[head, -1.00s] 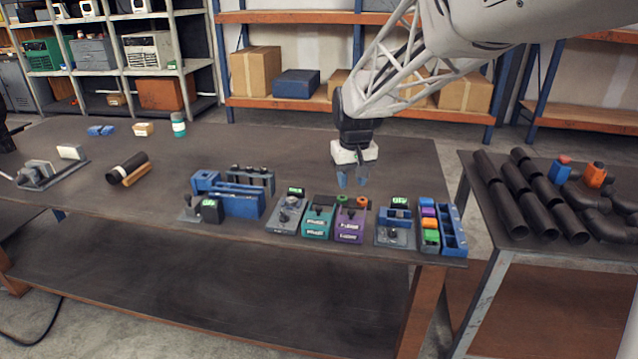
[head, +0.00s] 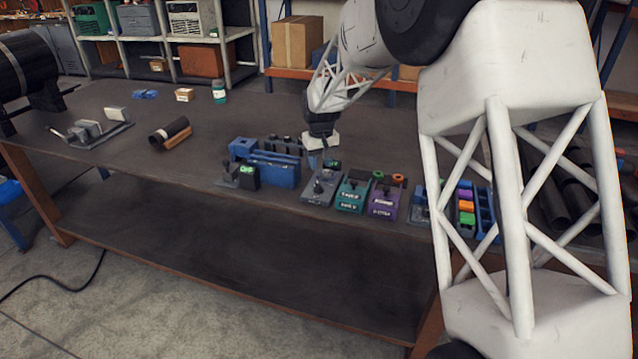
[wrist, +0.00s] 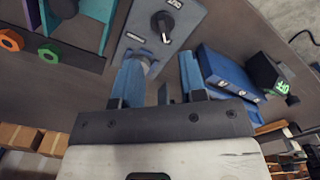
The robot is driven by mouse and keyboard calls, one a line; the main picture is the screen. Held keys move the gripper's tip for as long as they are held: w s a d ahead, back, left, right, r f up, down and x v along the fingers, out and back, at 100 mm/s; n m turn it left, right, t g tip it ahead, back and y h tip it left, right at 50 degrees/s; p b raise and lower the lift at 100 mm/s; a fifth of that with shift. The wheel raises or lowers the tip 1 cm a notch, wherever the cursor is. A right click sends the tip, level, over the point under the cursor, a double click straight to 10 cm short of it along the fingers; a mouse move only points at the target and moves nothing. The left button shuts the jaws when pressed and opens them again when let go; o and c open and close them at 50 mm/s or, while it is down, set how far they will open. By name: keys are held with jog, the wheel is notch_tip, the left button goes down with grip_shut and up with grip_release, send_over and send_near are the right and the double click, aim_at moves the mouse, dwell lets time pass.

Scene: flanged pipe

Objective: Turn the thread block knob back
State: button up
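The grey block (head: 320,190), which I take to be the thread block, sits near the table's front edge, left of the teal block. It also shows in the wrist view (wrist: 190,18), with a black knob (wrist: 163,24) and small white labels. The knob also shows in the head view (head: 318,187). My gripper (head: 321,163) hangs over the back part of this block. In the wrist view my gripper (wrist: 160,75) has its two blue fingers apart with nothing clearly held between them. The knob lies beyond the fingertips, apart from them. The gripper partly hides the block's back end.
A blue fixture (head: 275,170) with a green-lit black box (head: 249,176) stands close on the left. Teal (head: 352,193) and purple (head: 385,200) blocks stand on the right. My arm hides much of the right side.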

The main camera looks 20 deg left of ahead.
aim_at(319, 184)
jog(key=shift+a+f, duration=0.25)
jog(key=shift+a, duration=0.1)
jog(key=shift+f, duration=3.9)
jog(key=shift+c, duration=0.4)
grip_shut()
